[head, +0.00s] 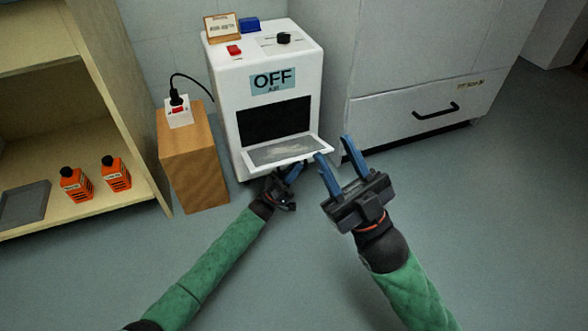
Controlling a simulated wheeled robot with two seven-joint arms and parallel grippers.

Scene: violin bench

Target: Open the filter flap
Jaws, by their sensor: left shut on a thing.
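The filter flap (302,160) is a white-framed panel with a grey inner face and a pale patch on it. It is hinged at the bottom of a dark opening (275,121) in the white air machine (240,88) and is swung down, sloping out toward me. My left gripper (292,170) is shut on the flap's front edge; the flap hides part of its fingertips. My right gripper (332,146) is open and empty, with its fingers pointing up beside the flap's right corner.
A wooden block (194,165) with a socket and black plug (178,108) stands left of the machine. A shelf with orange bottles (76,186) and a grey tray (24,205) is at the left. A grey cabinet (425,105) stands at the right. The front floor is clear.

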